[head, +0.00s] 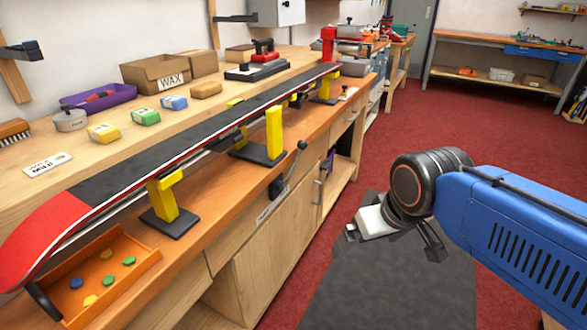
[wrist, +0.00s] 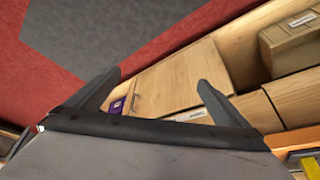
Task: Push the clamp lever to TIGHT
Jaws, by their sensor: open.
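The clamp lever (head: 292,164) is a thin dark rod with a round black knob at its upper end. It rises from a black bracket on the front edge of the bench and leans up to the right. A small light label plate (head: 272,203) lies below it; its lettering is too small to read. My gripper (head: 393,245) is open and empty, over the floor to the right of the bench and apart from the lever. In the wrist view my two fingers (wrist: 160,85) are spread, with cabinet fronts beyond; I cannot make out the lever there.
A long red-edged board (head: 190,145) lies on yellow stands (head: 166,197) along the bench. An orange tray (head: 100,286) with coloured pieces is at the near end. Wax blocks and a WAX box (head: 157,77) stand behind.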

